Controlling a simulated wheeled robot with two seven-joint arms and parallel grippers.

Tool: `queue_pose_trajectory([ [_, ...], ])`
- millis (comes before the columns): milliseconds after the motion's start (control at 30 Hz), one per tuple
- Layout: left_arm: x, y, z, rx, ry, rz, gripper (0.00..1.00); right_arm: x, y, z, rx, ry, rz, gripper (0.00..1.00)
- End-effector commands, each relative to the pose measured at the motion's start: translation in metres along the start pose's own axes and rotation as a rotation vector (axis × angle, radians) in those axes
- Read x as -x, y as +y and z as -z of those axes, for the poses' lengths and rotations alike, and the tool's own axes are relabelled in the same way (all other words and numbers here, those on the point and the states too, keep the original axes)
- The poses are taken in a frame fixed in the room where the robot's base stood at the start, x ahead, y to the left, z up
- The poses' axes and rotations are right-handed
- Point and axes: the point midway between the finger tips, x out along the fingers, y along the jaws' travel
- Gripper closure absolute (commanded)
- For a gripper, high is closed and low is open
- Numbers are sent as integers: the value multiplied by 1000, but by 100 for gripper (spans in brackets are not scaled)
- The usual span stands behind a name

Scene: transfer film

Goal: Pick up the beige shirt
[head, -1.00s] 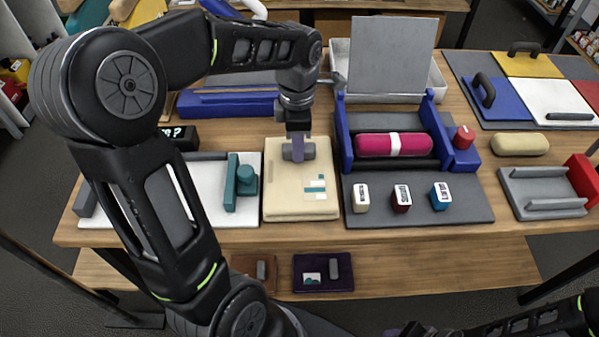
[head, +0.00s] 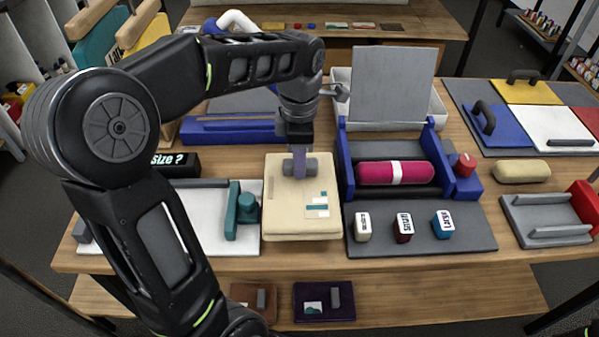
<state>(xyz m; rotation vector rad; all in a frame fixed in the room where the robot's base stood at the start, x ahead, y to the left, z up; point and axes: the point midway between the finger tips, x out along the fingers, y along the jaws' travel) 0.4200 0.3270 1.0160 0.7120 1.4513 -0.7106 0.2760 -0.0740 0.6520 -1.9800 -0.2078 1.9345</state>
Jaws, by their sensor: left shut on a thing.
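The beige shirt (head: 285,217) is a flat folded block with a teal and white print, in the middle of the head view. A grey handle (head: 314,167) stands on its top near the back. My left gripper (head: 299,165) points down from above and is shut on this handle. Its fingertips are partly hidden against the handle. The shirt is level and looks slightly raised off the table, though the gap beneath it is hard to see. My right gripper is not in view.
A white board (head: 190,228) with a teal block (head: 232,212) lies left of the shirt. Right of it are a grey mat (head: 420,241) with three small labelled blocks and a blue rack (head: 345,165) holding a pink roll (head: 375,173). A "Size ?" sign (head: 178,165) stands at back left.

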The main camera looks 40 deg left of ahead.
Motion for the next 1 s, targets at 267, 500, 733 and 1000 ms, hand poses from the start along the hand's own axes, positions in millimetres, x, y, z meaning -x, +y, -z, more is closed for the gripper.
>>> queue_pose_trajectory([
  [267,51,0,-1,0,-3,-2,100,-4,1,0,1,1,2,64],
  [500,62,0,0,0,-1,1,100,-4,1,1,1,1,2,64],
  [733,62,0,0,-1,-1,1,100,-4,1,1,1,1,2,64],
  [1000,62,0,0,0,-1,1,100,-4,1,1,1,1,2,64],
])
